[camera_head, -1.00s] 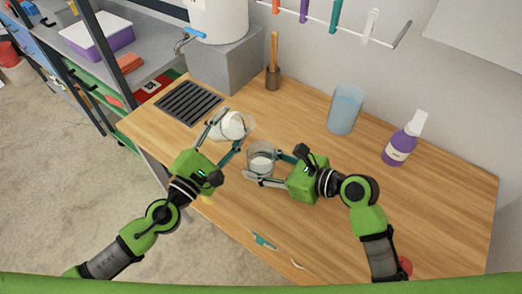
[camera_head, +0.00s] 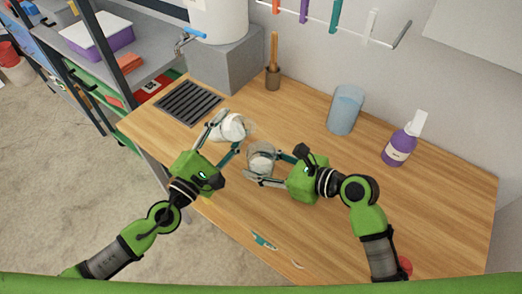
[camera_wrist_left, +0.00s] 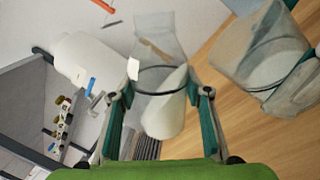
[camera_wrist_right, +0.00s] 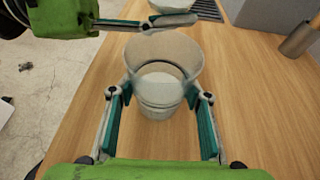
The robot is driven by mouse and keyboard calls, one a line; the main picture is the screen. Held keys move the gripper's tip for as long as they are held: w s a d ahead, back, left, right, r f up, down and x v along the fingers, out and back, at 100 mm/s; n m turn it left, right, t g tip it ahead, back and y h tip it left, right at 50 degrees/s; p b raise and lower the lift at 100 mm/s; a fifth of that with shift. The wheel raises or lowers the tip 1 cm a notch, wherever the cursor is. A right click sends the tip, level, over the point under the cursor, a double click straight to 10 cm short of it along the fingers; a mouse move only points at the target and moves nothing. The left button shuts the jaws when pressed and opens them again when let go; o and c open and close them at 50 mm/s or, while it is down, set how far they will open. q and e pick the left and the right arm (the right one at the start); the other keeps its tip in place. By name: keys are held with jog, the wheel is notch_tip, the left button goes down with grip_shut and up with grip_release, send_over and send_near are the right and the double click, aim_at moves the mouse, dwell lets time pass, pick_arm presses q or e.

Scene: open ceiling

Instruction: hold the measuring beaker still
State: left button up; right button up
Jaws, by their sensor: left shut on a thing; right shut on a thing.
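The measuring beaker (camera_head: 262,157) is clear, with white content inside, and stands upright at the table's near left part. My right gripper (camera_head: 263,166) is shut around its sides; the beaker also shows between the fingers in the right wrist view (camera_wrist_right: 163,90). My left gripper (camera_head: 230,131) is shut on a clear flask-like vessel (camera_head: 234,126) with white content. That vessel is tilted, its mouth toward the beaker's side; it shows in the left wrist view (camera_wrist_left: 162,95) with a dark ring around it. I cannot tell whether anything is flowing between the two.
A blue-tinted clear container (camera_head: 345,110) and a purple bottle (camera_head: 401,146) stand at the back right. A brush in a holder (camera_head: 273,75) stands at the wall, beside a grey block (camera_head: 228,65). A dark drain grate (camera_head: 188,103) lies at left. The right front table is mostly clear.

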pick_arm(q)
jog(key=shift+w+a+f+m, duration=0.1)
jog(key=shift+f+m, duration=0.25)
jog(key=shift+m, duration=0.05)
dwell(0.7)
jog(key=shift+w+a+r+m+h, duration=0.1)
jog(key=shift+r+m+h, duration=0.15)
jog(key=shift+r+m, duration=0.55)
jog(key=shift+w+a+r+m+h, duration=0.1)
jog(key=shift+r+m+h, duration=0.25)
jog(key=shift+m, duration=0.75)
dwell(3.0)
jog(key=shift+s+d+r+m, duration=0.3)
jog(key=shift+r+m, duration=0.25)
jog(key=shift+m, duration=0.25)
dwell(1.2)
